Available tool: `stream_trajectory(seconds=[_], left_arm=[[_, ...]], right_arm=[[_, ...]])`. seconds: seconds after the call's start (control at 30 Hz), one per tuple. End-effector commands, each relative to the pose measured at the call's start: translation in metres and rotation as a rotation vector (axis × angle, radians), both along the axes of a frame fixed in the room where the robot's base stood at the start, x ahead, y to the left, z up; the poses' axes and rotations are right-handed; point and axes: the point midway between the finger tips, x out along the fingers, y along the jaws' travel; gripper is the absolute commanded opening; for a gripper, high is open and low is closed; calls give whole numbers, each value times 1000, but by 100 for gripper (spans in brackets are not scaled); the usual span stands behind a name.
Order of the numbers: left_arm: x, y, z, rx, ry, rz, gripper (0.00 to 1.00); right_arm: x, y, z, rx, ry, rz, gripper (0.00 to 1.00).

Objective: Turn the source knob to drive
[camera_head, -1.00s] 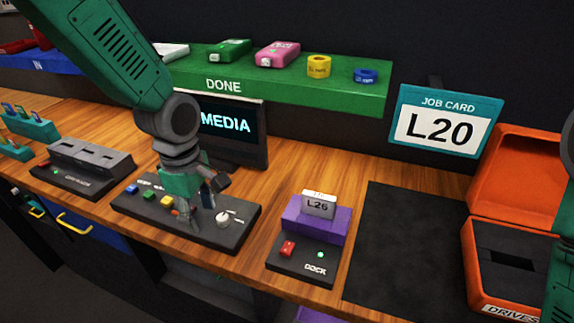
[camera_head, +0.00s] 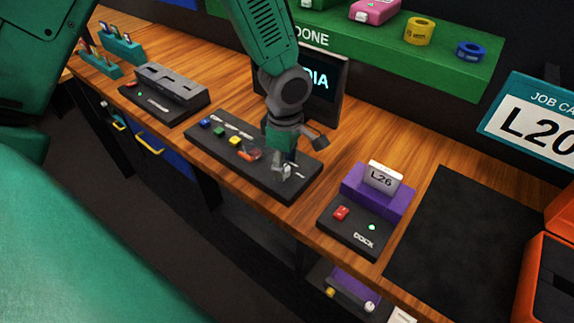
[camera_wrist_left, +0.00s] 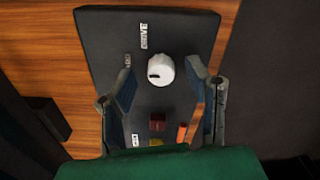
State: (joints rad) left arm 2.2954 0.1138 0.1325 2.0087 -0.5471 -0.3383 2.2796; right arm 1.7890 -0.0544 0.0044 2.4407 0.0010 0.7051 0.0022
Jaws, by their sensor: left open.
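The source knob (camera_wrist_left: 160,70) is a round white knob with a dark pointer mark on the black trackball panel (camera_wrist_left: 100,35). In the wrist view the mark points left, and a DRIVE label (camera_wrist_left: 144,36) sits just up and left of the knob. A second label (camera_wrist_left: 127,60) is lower left and partly hidden by a finger. My left gripper (camera_head: 284,160) is open above the panel's right end, where it partly hides the knob in the head view. In the wrist view its fingers stand apart on either side, slightly below the knob. My right gripper is out of view.
A monitor (camera_head: 325,75) stands behind the panel. A purple dock (camera_head: 350,226) with an L26 cartridge (camera_head: 384,177) is to the right, beside a dark mat (camera_head: 450,245). A grey card reader (camera_head: 170,85) is to the left. A green DONE shelf (camera_head: 370,52) runs along the back.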

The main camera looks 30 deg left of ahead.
Motion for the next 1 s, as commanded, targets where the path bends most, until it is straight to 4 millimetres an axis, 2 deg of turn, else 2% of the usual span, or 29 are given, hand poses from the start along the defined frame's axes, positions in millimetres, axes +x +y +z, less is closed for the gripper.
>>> stream_trajectory(seconds=[0.13,0.43,0.47,0.5,0.57,1.0], left_arm=[[0,0,-11,0,0,0,44],[0,-3,-12,2,-1,-1,44],[0,-3,-12,2,-1,-1,37],[0,-3,-12,2,-1,-1,23],[0,-3,-12,2,-1,-1,2],[1,-2,-12,0,-2,-50,0]], right_arm=[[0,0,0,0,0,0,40],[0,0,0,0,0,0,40],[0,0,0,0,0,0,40],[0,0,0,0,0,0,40],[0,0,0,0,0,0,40],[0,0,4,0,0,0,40]])
